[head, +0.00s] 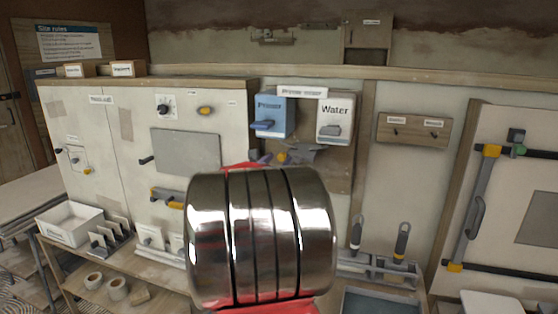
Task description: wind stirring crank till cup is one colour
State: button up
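The mixing station hangs on the wall panel, with a blue Primer dispenser (270,116) and a white Water dispenser (335,119) under a small sign (302,92). Just below them, a small dark grey shape that looks like my gripper (302,154) shows above my shiny arm link. A small yellow-orange part (282,158), possibly the crank's knob, is beside it; I cannot tell whether they touch. The cup and the rest of the crank cannot be made out, and my arm covers much of the area below the dispensers. The finger opening is not readable.
A cream cabinet (70,120) with knobs and handles stands at left. Trowels (402,242) stand in a rack at right. A framed panel (520,190) with a grey handle is far right.

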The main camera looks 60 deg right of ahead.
jog(key=shift+w+d, duration=0.2)
jog(key=shift+d, duration=0.75)
jog(key=shift+c, duration=0.5)
grip_shut()
